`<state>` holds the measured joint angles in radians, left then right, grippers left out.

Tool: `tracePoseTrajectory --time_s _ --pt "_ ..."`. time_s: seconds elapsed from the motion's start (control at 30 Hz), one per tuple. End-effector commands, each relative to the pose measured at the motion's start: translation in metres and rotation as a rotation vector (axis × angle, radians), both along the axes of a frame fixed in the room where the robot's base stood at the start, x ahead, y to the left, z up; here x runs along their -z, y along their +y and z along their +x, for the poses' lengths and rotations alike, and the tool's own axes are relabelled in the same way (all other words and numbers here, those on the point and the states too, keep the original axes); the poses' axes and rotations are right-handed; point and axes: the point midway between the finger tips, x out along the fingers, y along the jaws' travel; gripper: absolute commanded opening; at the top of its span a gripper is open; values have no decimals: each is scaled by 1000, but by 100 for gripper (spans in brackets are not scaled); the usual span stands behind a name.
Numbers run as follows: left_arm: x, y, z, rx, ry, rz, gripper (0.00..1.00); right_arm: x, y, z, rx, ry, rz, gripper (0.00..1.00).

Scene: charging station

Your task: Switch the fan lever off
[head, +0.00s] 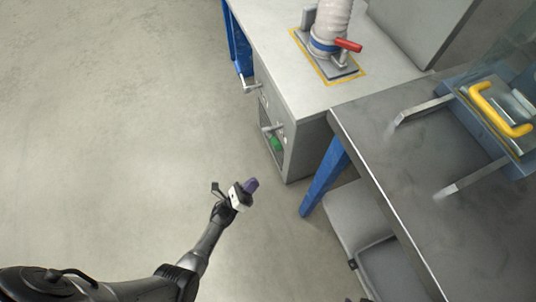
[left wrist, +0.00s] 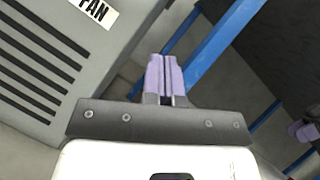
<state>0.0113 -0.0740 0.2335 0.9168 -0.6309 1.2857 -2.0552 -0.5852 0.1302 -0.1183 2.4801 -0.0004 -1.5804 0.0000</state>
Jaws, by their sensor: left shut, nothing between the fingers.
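A red lever (head: 348,45) sits on the blue-collared base of a grey hose on the far bench, in the head view. Silver handles (head: 251,87) (head: 273,128) stick out from the bench's cabinet side; I cannot tell which control is the fan lever. My left gripper (head: 251,185) is shut and empty over open floor, left of the benches. Its purple fingers (left wrist: 165,75) are together in the left wrist view, apart from anything. A purple-tipped piece (left wrist: 303,131) at that view's right edge looks like my right gripper; its jaws are unclear.
Blue legs (head: 325,175) stand under the benches. The near bench (head: 430,170) carries a yellow-handled case (head: 499,110). Floor at left is clear.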

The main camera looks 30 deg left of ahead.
Motion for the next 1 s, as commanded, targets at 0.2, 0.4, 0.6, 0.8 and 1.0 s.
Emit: tracePoseTrajectory --time_s 0.2,0.4,0.6,0.8,1.0 --pt "-10 -8 17 0 -4 -1 0 2 3 2 4 -5 10 43" --pt "-28 -21 48 0 -5 -1 0 9 5 2 7 -5 15 43" --pt "-45 -34 77 0 -4 -1 0 17 5 2 7 -5 15 43" --pt "-67 -30 90 0 -4 1 0 18 4 2 6 -5 14 43" --pt "-78 -27 97 0 -1 1 0 21 3 2 3 -6 10 43"
